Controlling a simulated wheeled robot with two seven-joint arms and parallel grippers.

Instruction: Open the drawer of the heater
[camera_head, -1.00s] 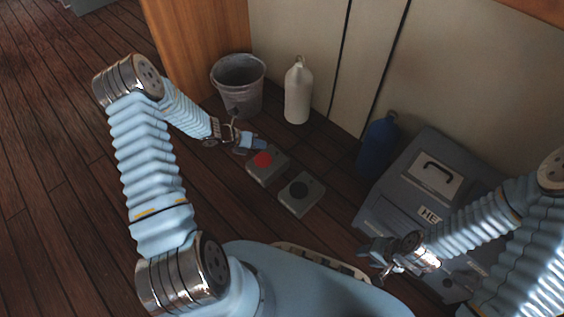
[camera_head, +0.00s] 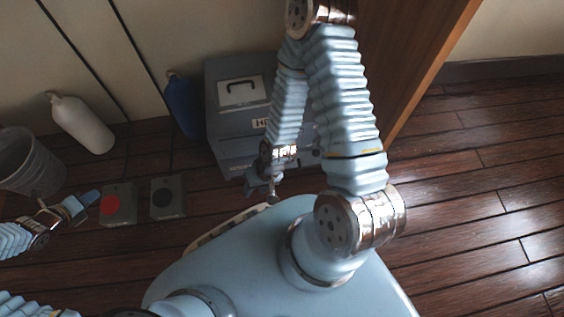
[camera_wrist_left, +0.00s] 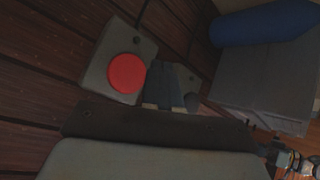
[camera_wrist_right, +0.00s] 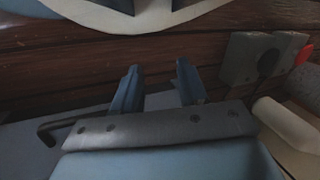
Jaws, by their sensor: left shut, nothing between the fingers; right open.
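The heater (camera_head: 226,131) is a grey-blue box on the floor against the wall in the head view. A pale panel with a black handle (camera_head: 241,86) and a partly covered label are on it. My arm hides its right part, and I cannot make out the drawer's state. My right gripper (camera_head: 262,190) is open and empty at the heater's near edge. In the right wrist view its fingers (camera_wrist_right: 157,88) are apart, with a dark bent handle (camera_wrist_right: 62,128) to the left on a grey surface. My left gripper (camera_head: 90,198) is shut and empty beside the red-button box (camera_head: 119,218).
A black-button box (camera_head: 168,210) lies beside the red-button box. A blue bottle (camera_head: 183,104) stands at the heater's left, with a white bottle (camera_head: 83,124) and grey bucket (camera_head: 30,165) further left. A wooden panel (camera_head: 408,60) stands right; the right floor is clear.

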